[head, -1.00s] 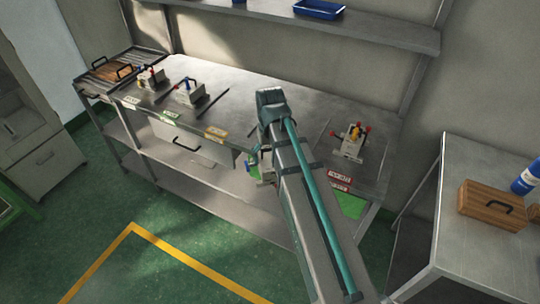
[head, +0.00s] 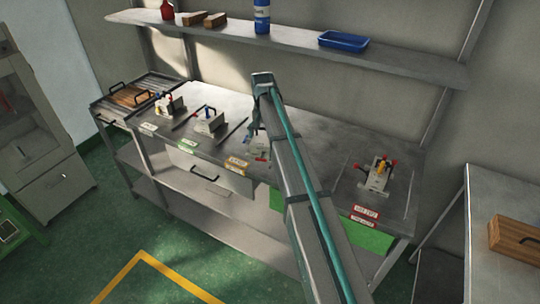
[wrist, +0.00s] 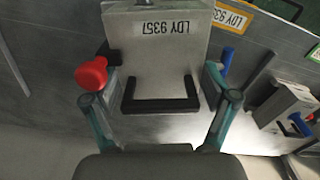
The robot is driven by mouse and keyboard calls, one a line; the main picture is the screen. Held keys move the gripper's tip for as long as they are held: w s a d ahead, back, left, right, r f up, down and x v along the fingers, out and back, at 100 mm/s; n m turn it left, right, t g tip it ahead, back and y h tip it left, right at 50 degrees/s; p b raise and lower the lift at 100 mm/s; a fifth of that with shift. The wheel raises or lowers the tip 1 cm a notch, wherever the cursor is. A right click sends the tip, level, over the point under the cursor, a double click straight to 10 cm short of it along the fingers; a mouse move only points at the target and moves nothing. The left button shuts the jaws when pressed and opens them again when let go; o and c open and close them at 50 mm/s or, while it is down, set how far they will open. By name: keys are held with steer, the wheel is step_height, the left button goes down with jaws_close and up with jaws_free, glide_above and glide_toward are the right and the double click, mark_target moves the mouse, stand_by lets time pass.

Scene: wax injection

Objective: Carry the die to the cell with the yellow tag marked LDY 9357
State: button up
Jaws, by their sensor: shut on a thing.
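The die (wrist: 160,55) is a grey block marked LDY 9357 with a black U-shaped handle and a red knob at its left in the wrist view. My gripper (wrist: 163,100) is shut on it at the handle side. In the head view the die (head: 258,148) is partly hidden by my arm. It is at the bench's front part, just right of and behind the yellow tag (head: 236,163). The yellow tag also shows in the wrist view (wrist: 233,16), at the die's upper right, partly cut off. I cannot tell whether the die touches the bench top.
Two other dies (head: 208,121) (head: 171,104) stand to the left, behind green and white tags. Another die (head: 377,175) stands at the right behind red-and-white tags. Dark divider strips (head: 231,133) lie between cells. A shelf (head: 290,45) runs above the bench.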

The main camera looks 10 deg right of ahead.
steer(key=w+r+m, duration=0.1)
steer(key=w+m, duration=0.2)
steer(key=w, duration=1.2)
steer(key=shift+r, duration=0.25)
steer(key=shift+f+b, duration=0.95)
steer(key=shift+f, duration=1.9)
steer(key=shift+f, duration=1.1)
steer(key=o, duration=1.4)
steer(key=shift+o, duration=1.2)
steer(key=shift+s, duration=0.15)
steer(key=shift+f, duration=0.15)
step_height(320, 180, up, 12)
